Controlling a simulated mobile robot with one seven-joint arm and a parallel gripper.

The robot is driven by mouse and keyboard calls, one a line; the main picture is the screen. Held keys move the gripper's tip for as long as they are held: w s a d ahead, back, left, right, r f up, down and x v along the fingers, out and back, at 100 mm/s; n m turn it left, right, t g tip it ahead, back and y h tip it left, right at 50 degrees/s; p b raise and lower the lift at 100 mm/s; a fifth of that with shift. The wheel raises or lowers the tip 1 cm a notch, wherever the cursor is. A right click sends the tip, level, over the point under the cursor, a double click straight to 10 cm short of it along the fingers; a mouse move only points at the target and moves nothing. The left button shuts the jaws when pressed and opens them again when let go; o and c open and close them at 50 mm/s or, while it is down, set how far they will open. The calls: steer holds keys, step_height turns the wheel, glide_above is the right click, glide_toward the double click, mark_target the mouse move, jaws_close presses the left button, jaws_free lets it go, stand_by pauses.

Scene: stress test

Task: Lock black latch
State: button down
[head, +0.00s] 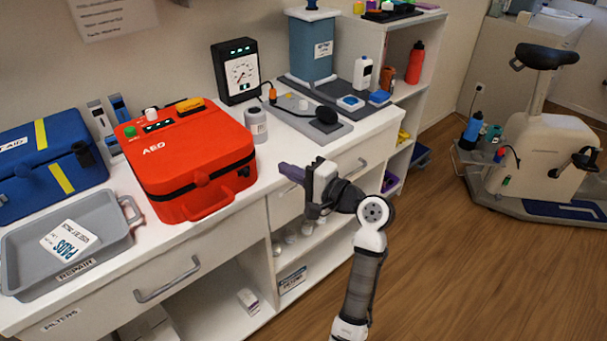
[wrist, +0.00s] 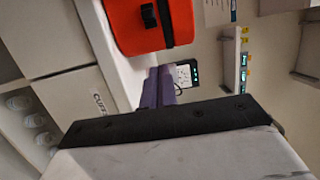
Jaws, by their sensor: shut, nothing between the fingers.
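The red AED case (head: 180,150) stands closed on the white counter, with a black band around its seam. A small black latch (head: 201,179) is on its front face; whether it is locked is too small to tell. In the wrist view the case (wrist: 126,32) is at the top, with the black latch (wrist: 148,15) on its face. My gripper (head: 282,169) has purple fingers, shut and empty. It is to the right of the case, near the counter's front edge and apart from the latch. The fingers also show in the wrist view (wrist: 160,72), below the case.
A grey tray (head: 75,243) with a white pad packet and a blue bag (head: 40,165) are to the left. A black monitor (head: 237,72) is behind. The counter right of the case is partly clear.

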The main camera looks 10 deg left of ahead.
mark_target(247, 174)
steer(key=a, duration=0.1)
steer(key=a+p, duration=0.1)
steer(key=a, duration=0.3)
steer(key=shift+s+r+p, duration=0.1)
steer(key=shift+s+p, duration=0.2)
steer(key=shift+s, duration=0.05)
steer(key=shift+s+a, duration=0.3)
steer(key=shift+s, duration=0.2)
steer(key=shift+s, duration=0.1)
steer(key=shift+s+a+p, duration=0.55)
steer(key=shift+s+a, duration=0.25)
steer(key=shift+s, duration=0.15)
steer(key=shift+w, duration=0.1)
